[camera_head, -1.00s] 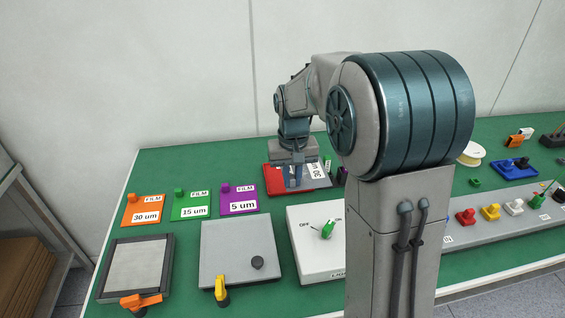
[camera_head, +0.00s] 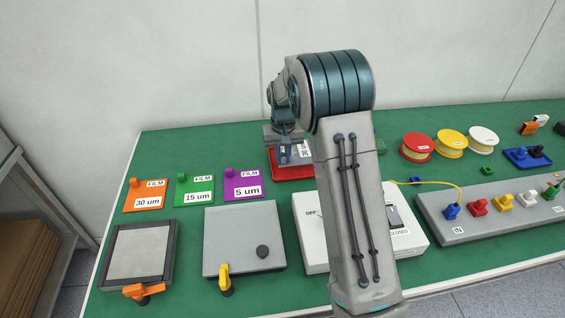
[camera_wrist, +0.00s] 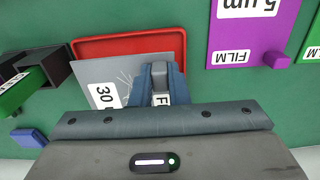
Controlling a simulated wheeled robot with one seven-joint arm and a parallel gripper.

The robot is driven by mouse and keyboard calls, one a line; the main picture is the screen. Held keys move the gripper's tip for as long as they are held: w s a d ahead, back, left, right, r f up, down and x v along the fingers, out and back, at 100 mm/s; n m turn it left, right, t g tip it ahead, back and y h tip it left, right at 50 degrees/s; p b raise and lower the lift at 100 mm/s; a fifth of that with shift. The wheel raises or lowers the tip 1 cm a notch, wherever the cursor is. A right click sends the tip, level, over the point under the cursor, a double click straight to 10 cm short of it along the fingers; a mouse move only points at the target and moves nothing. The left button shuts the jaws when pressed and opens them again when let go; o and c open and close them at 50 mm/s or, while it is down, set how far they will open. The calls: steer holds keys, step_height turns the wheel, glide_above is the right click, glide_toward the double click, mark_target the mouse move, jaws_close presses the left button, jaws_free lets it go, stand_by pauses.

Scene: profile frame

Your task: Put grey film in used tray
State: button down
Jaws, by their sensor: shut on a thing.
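The grey film (camera_wrist: 108,75) is a scratched grey card with a white "30 u…" label, also visible in the head view (camera_head: 300,160). My gripper (camera_wrist: 160,75) is shut on the film's grey grip tab, with a blue finger on each side. In the head view my gripper (camera_head: 284,156) is at the back of the bench. The red used tray (camera_wrist: 130,45) lies beneath the film, its rim showing beyond the far and right edges. Its front edge (camera_head: 292,174) shows in the head view. I cannot tell whether the film touches the tray floor.
Orange (camera_head: 145,196), green (camera_head: 194,191) and purple (camera_head: 242,184) film cards lie left of the tray. A white switch box (camera_head: 312,232) stands in front, partly behind my arm. In the wrist view, a black holder (camera_wrist: 58,68) and a green piece (camera_wrist: 20,92) are at left.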

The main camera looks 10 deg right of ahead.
mark_target(282, 164)
steer(key=shift+w+f, duration=0.25)
steer(key=shift+w, duration=0.05)
steer(key=shift+f, duration=1.9)
steer(key=shift+f, duration=0.1)
steer(key=shift+f, duration=0.15)
steer(key=c, duration=1.7)
jaws_free()
